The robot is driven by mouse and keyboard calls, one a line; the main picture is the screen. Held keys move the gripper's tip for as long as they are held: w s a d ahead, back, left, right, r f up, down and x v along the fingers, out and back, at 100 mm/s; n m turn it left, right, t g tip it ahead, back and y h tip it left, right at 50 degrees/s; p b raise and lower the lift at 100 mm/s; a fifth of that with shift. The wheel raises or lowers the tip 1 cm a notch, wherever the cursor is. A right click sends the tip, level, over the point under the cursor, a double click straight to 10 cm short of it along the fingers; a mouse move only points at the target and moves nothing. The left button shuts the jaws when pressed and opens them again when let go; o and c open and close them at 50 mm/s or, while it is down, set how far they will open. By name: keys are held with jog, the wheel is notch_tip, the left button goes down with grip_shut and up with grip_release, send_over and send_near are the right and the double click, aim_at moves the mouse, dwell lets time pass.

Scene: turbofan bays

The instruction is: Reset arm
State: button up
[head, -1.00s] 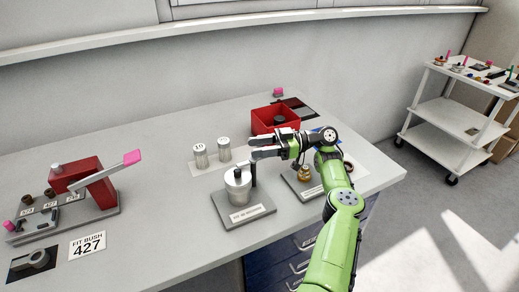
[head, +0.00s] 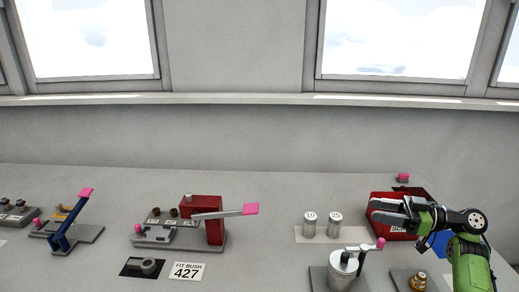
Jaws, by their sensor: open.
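My green arm reaches in from the lower right of the head view. My gripper (head: 378,210) is open, with its two grey fingers pointing left. It appears in front of the red bin (head: 392,233), which it partly hides. I see nothing between the fingers. Below and left of it a silver canister (head: 343,266) stands on a grey plate, beside a small crank or post with a pink knob (head: 381,243). I cannot tell how high the gripper is above the bench.
Two silver cylinders (head: 322,225) stand on a pale mat. A blue lever fixture (head: 70,225) is farther left. A brass piece (head: 418,280) sits lower right. Bare bench (head: 265,240) lies between press and cylinders.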

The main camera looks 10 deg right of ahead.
jog(key=w+a+r+n+g+h, duration=0.1)
jog(key=w+a+r+g, duration=0.15)
jog(key=a, duration=0.55)
jog(key=w+a+r+g+h, duration=0.1)
jog(key=w+a+g, duration=0.15)
jog(key=a, duration=0.55)
jog(key=s+a+f+m+g+h+p, duration=0.1)
jog(key=s+a+g+h, duration=0.15)
jog(key=a, duration=0.65)
jog(key=s+a+f+g+h, duration=0.2)
jog(key=a+g+h, duration=0.15)
jog(key=a, duration=0.55)
jog(key=s+a+m+t+h+p, duration=0.1)
jog(key=s+a+m+t+h, duration=0.2)
jog(key=s+h, duration=0.45)
jog(key=s+d+m+t, duration=0.2)
jog(key=s+d+m, duration=0.2)
jog(key=s, duration=0.4)
jog(key=s+d+m+t+p, duration=0.1)
jog(key=s+d+m, duration=0.3)
jog(key=s, duration=0.4)
jog(key=shift+s+d+r+m+t, duration=0.2)
jog(key=shift+s+r+m+t, duration=0.25)
jog(key=shift+t, duration=0.35)
jog(key=shift+w, duration=0.1)
